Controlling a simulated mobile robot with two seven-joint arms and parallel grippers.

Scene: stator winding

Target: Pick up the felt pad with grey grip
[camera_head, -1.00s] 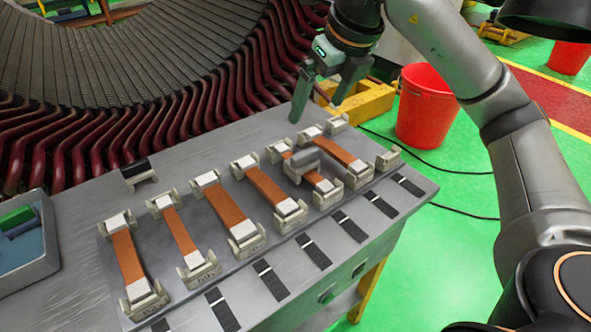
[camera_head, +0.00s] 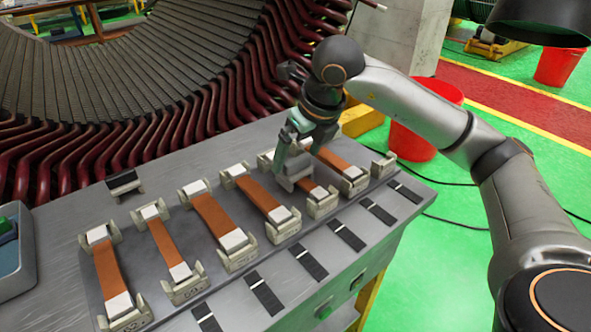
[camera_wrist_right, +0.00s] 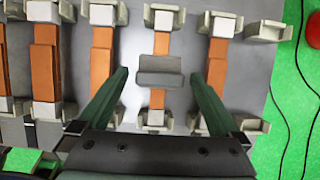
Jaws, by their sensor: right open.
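The felt pad with grey grip (camera_wrist_right: 160,72) lies across a narrow orange copper strip (camera_wrist_right: 158,98) in the right half of the row of holders. In the head view the pad (camera_head: 297,172) is partly hidden by my right gripper (camera_head: 290,148). In the wrist view my right gripper (camera_wrist_right: 160,78) is open and empty, pointing down, with one green finger on each side of the pad. There are gaps between pad and fingers. My left gripper is not in view.
Pale end holders (camera_head: 281,225) with orange strips stand close on both sides. A black-topped piece (camera_head: 123,183) sits at the back left of the grey table. Several black strips (camera_head: 310,262) line the front. A blue tray (camera_head: 14,265) is at far left.

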